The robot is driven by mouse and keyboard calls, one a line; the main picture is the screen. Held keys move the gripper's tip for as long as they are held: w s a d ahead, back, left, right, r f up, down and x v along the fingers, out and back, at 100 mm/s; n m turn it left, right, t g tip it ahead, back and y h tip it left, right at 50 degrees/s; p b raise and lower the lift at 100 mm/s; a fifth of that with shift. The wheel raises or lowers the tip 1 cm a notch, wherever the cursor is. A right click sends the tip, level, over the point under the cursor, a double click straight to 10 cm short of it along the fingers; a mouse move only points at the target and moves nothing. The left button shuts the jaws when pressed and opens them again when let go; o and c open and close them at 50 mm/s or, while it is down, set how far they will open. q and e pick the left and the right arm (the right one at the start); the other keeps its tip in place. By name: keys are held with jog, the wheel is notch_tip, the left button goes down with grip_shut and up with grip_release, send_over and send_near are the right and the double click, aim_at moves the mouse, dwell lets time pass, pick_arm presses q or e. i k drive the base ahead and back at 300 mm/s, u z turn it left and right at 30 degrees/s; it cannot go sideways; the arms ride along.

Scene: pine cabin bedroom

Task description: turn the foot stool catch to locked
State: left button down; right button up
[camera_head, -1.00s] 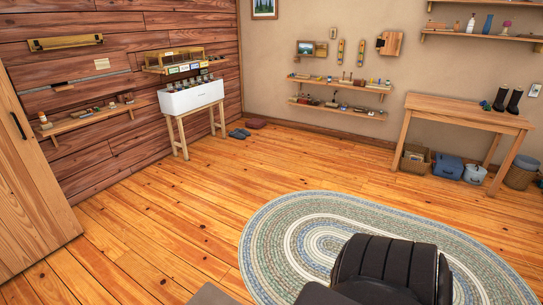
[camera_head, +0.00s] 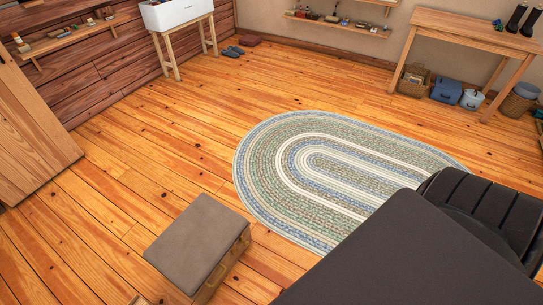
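The foot stool (camera_head: 198,242) stands on the plank floor at the lower middle of the head view. It has a flat grey-brown padded top and a wooden box body, of which the right-hand side shows. Neither of my grippers is in view.
An oval braided rug (camera_head: 290,160) lies behind and right of the stool. Dark shapes I cannot identify cover the lower right. A wooden cabinet (camera_head: 30,135) stands at the left. A wooden table (camera_head: 470,30) stands at the back right. Floor left of the stool is clear.

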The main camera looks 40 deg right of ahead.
aim_at(246, 243)
jog(key=z, duration=2.05)
jog(key=i, duration=3)
jog(key=u, duration=4.15)
